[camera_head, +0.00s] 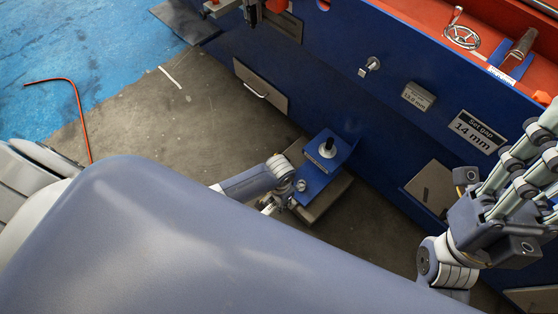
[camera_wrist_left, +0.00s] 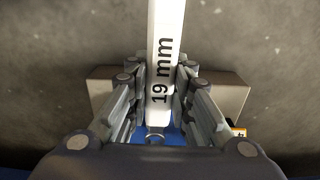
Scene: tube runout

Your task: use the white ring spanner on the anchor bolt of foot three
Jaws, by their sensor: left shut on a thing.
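My left gripper (camera_wrist_left: 160,90) is shut on the white spanner (camera_wrist_left: 165,50), marked "19 mm", whose shaft runs between the fingers in the left wrist view. A round metal part (camera_wrist_left: 154,138) shows at the shaft's lower end, over blue metal; I cannot tell whether it is around a bolt. In the head view my left gripper (camera_head: 272,203) is low beside a blue foot (camera_head: 318,185) on a grey pad, mostly behind my arm. The foot has a tall bolt (camera_head: 327,145) and a smaller silver bolt head (camera_head: 301,185). My right gripper (camera_head: 510,180) is raised at the right; its opening is unclear.
The blue machine wall (camera_head: 400,150) carries a "14 mm" plate (camera_head: 475,131) and a smaller plate (camera_head: 418,96). A red tray (camera_head: 425,15) with tools is on top. A red hose (camera_head: 78,110) lies on the floor at left. Grey floor (camera_head: 200,110) beside the foot is clear.

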